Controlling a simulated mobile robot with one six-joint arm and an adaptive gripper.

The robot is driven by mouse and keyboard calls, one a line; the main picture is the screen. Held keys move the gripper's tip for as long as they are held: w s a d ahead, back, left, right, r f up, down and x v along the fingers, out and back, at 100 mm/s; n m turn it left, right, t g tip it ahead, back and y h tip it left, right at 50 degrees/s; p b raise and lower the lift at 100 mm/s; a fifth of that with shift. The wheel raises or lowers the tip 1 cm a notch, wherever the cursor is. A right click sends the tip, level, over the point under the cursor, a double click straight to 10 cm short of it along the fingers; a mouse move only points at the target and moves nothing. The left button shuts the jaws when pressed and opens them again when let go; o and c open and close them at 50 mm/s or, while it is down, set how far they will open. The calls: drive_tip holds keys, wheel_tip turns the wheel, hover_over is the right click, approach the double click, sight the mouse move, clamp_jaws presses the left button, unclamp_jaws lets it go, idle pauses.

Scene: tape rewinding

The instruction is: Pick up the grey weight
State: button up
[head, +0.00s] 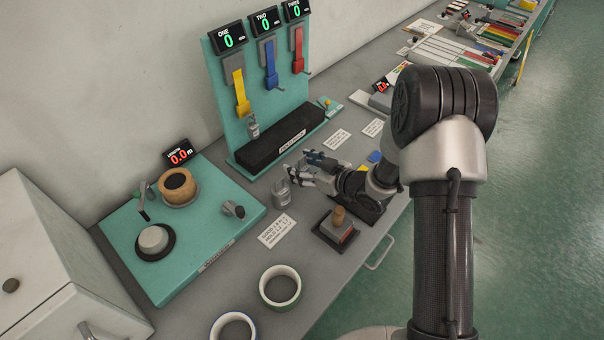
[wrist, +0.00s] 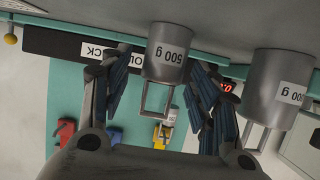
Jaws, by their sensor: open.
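A grey metal weight (wrist: 168,52) labelled 500 g, with a wire handle, is between the fingers of my gripper (wrist: 155,85) in the wrist view, which shows the scene upside down. The fingers are open, with gaps on both sides of it. In the head view my gripper (head: 304,168) is low over the bench, pointing left, and hides most of that weight. A larger grey weight (wrist: 278,90) stands just outside the fingers in the wrist view; it also shows in the head view (head: 281,194). A small weight (head: 253,128) is at the yellow strap.
The teal board (head: 222,75) with yellow, blue and red straps and a black block (head: 280,138) stands behind. A teal rewinding base (head: 215,248) is at left. A label card (head: 277,231) lies nearby.

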clamp_jaws()
idle(0.8)
